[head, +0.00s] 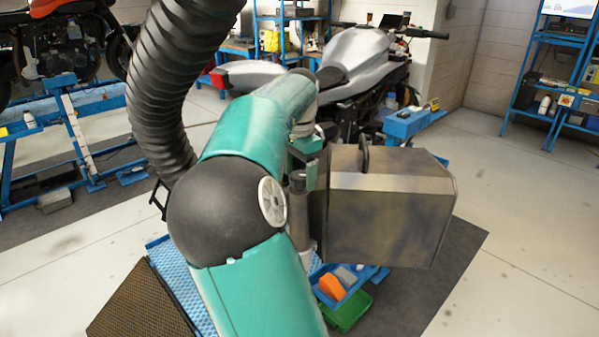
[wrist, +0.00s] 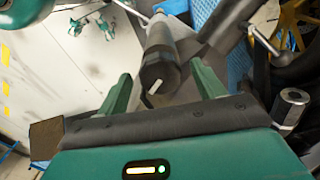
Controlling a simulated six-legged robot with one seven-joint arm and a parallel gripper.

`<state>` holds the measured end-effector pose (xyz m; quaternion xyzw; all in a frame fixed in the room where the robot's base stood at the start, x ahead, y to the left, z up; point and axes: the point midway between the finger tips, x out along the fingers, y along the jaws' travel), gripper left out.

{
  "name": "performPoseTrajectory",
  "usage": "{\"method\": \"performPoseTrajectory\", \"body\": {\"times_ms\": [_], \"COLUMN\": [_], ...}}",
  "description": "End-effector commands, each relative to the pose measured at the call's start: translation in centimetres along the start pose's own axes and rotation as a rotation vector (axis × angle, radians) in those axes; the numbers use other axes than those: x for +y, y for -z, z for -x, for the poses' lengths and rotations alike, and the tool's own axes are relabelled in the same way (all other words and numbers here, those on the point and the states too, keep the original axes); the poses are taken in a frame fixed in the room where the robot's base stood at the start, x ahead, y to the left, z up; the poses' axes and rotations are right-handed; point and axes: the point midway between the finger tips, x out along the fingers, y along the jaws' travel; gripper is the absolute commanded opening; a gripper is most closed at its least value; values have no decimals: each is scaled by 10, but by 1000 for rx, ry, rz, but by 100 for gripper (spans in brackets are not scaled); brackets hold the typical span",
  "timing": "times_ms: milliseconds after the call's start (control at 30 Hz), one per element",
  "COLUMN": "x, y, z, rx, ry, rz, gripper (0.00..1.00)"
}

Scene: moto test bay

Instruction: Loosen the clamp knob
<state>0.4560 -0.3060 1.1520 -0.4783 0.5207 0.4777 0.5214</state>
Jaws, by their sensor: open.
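In the wrist view, my gripper (wrist: 161,75) is open, with one teal finger on each side of a dark cylinder. The cylinder (wrist: 162,60) has a white mark on its near end and looks like the clamp knob, though I cannot be sure. I see gaps beside it and no clear finger contact. A bar handle with a round end (wrist: 262,42) and a shiny metal knob (wrist: 291,102) show to its right. In the head view, my arm hides most of the gripper area; a dark-topped upright cylinder (head: 298,182) stands beside a metal box.
The large metal box (head: 385,215) stands close right of my arm. A blue bin (head: 340,283) with an orange item and a green bin (head: 347,312) sit below it. A grey motorcycle (head: 358,58) stands behind. Open floor (head: 530,230) lies at the right.

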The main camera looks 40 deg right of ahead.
Motion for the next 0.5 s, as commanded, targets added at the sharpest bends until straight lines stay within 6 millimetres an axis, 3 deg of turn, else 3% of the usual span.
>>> {"method": "performPoseTrajectory", "body": {"times_ms": [200,433,500], "x": [0,0,0], "y": [0,0,0], "z": [0,0,0], "rx": [0,1,1], "ry": [0,0,0], "rz": [0,0,0], "gripper": [68,24,24]}}
